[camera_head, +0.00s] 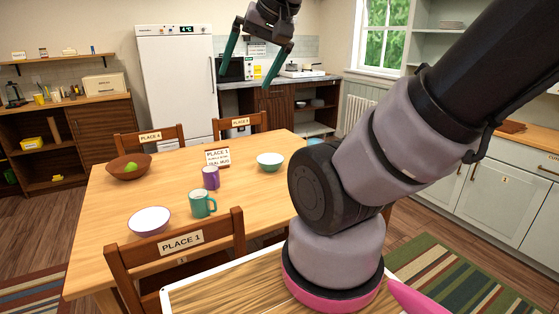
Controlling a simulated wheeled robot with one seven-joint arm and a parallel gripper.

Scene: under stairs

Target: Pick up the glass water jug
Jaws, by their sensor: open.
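I cannot make out a glass water jug in the head view; my arm covers the right part of the wooden dining table (120,197) and could hide it. My gripper (245,80) is raised high at the top of the view, with its two green fingers spread apart and pointing down. It is open with nothing between the fingers. In the picture it appears above the far side of the table, in front of the back counter.
The table holds a brown bowl (143,169) with green fruit, a purple mug (210,178), a teal mug (201,204), a white bowl (149,221), a mint bowl (270,162) and a sign (217,157). Chairs surround it, including a near one (180,243). A fridge (178,80) stands behind.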

